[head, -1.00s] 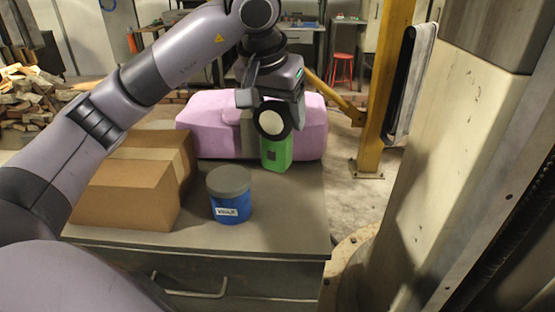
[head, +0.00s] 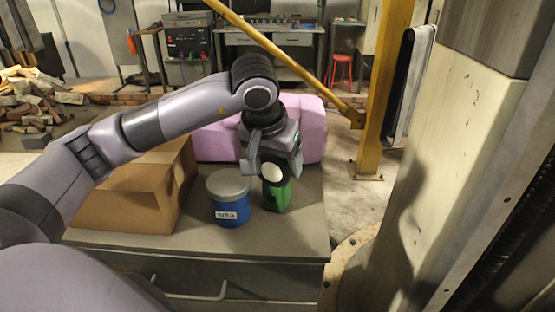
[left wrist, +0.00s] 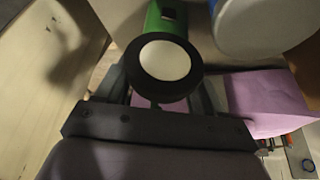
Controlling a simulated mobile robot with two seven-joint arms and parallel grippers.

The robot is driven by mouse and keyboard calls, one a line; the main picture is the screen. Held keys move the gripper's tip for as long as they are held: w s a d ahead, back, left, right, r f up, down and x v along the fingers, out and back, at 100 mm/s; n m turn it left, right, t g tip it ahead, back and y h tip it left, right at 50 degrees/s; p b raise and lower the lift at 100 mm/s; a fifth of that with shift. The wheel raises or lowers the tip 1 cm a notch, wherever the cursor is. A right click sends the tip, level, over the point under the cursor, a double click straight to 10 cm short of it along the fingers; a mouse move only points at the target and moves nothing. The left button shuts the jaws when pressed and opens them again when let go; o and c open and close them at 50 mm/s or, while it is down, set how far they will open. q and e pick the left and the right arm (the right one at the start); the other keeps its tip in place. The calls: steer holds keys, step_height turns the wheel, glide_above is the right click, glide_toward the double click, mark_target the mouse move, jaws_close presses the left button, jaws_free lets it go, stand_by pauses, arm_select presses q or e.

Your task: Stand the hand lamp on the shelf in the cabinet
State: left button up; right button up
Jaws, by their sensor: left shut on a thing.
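The hand lamp has a green body (head: 277,194) and a round black head with a white lens (head: 272,173). It hangs upright below my left gripper (head: 268,158), which is shut on its head end. In the left wrist view the lens (left wrist: 164,60) faces the camera between the fingers (left wrist: 160,82). The lamp's base is at or just above the grey top (head: 290,225); I cannot tell whether it touches. A shelf inside a cabinet is not visible. My right gripper is not in view.
A blue wax tin (head: 229,200) with a grey lid stands close left of the lamp. A cardboard box (head: 125,195) is farther left, a pink case (head: 313,130) behind. The grey unit has a front handle (head: 195,297). A pale column (head: 460,140) rises at right.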

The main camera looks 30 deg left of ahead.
arm_select(q)
steer(key=o, duration=0.8)
steer(key=shift+f, duration=0.15)
steer(key=o, duration=0.4)
steer(key=shift+o, duration=0.2)
steer(key=shift+r, duration=0.2)
